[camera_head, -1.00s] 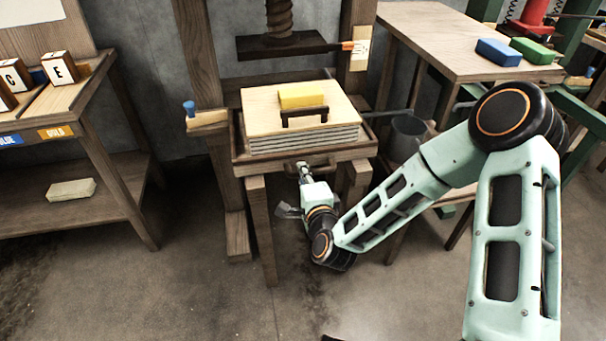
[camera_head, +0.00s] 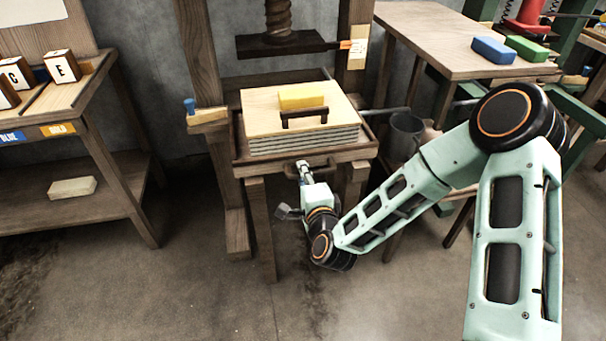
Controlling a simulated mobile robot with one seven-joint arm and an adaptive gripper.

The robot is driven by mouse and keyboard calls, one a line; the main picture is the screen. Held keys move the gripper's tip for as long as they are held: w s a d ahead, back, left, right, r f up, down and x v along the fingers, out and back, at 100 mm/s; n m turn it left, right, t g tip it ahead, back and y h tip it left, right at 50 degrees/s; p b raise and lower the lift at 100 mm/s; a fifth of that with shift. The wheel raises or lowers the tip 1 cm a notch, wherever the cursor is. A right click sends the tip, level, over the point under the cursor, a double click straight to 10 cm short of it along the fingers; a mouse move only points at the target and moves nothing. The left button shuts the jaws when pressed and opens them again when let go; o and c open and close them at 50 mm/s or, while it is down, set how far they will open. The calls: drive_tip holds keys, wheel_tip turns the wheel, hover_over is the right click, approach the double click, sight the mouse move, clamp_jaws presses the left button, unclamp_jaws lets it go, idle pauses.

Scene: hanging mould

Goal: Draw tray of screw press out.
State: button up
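The screw press stands in the middle, with its screw (camera_head: 279,18) and dark pressing plate (camera_head: 285,44) raised above the load. Its wooden tray (camera_head: 243,157) holds a stack of grey sheets with a pale board (camera_head: 265,105) on top. The board carries a dark handle and a yellow block (camera_head: 303,96). A handle (camera_head: 322,166) sits on the tray's front. My gripper (camera_head: 303,168) is at the left part of this front handle, reaching up from below and in front. Its fingertips are small and partly hidden, so I cannot tell whether they are closed on the handle.
A bench with letter blocks (camera_head: 62,66) stands at left. A table (camera_head: 440,40) with a blue block (camera_head: 493,50) and a green block (camera_head: 527,48) stands at right. A grey bucket (camera_head: 403,135) is beside the press. The floor in front is mostly clear.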

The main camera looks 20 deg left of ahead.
drive_tip(key=v, duration=0.7)
drive_tip(key=shift+s+d, duration=0.2)
idle(0.4)
